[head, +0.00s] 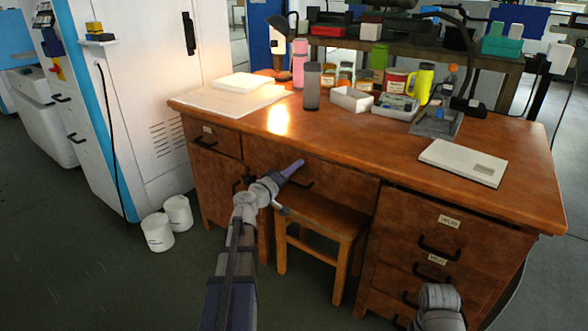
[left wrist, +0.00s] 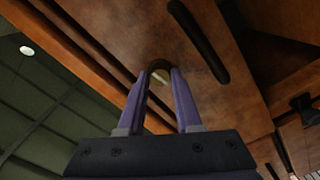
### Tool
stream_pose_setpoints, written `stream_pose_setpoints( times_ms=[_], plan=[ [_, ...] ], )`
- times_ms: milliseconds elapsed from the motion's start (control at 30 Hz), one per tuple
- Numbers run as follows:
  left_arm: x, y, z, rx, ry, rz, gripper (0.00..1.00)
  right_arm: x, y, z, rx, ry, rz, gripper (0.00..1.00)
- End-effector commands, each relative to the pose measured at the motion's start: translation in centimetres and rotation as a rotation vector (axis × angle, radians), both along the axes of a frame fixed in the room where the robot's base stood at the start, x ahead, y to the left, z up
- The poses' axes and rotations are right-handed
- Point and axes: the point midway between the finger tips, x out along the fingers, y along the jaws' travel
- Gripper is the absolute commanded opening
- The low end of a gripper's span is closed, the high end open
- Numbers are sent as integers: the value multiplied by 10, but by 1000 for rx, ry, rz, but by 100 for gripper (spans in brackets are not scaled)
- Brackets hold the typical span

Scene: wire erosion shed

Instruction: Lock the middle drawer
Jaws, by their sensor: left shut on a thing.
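The wooden desk's wide middle drawer (head: 342,186) is above the stool and looks flush with the desk front. Its dark handle (left wrist: 198,40) shows in the left wrist view, to the right of the fingers. My left gripper (head: 297,165) is at this drawer's front, near the upper edge. In the left wrist view my left gripper (left wrist: 160,80) is shut on a small rounded thing, seemingly a key (left wrist: 158,66), at the drawer front. Most of it is hidden between the purple fingers. How it is turned cannot be told. My right gripper is not in view.
A wooden stool (head: 318,215) stands under the drawer. A right-hand drawer stack (head: 432,250) and a left cabinet (head: 215,182) flank it. The desktop holds bottles, tins, boxes and a pale slab (head: 462,162). White buckets (head: 158,231) stand on the floor at left.

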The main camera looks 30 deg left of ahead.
Motion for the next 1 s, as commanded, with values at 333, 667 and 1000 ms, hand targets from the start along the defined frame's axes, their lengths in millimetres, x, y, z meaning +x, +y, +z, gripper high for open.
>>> stream_pose_setpoints(
  times_ms=[333, 667, 1000],
  plan=[
    [0, -1, 0, 149, -10, -2, 0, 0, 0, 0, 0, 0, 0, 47],
    [0, -1, 0, 183, -13, -2, 0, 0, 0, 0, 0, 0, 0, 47],
    [0, -1, 0, 182, -13, -2, 39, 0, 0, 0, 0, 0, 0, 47]
  ],
)
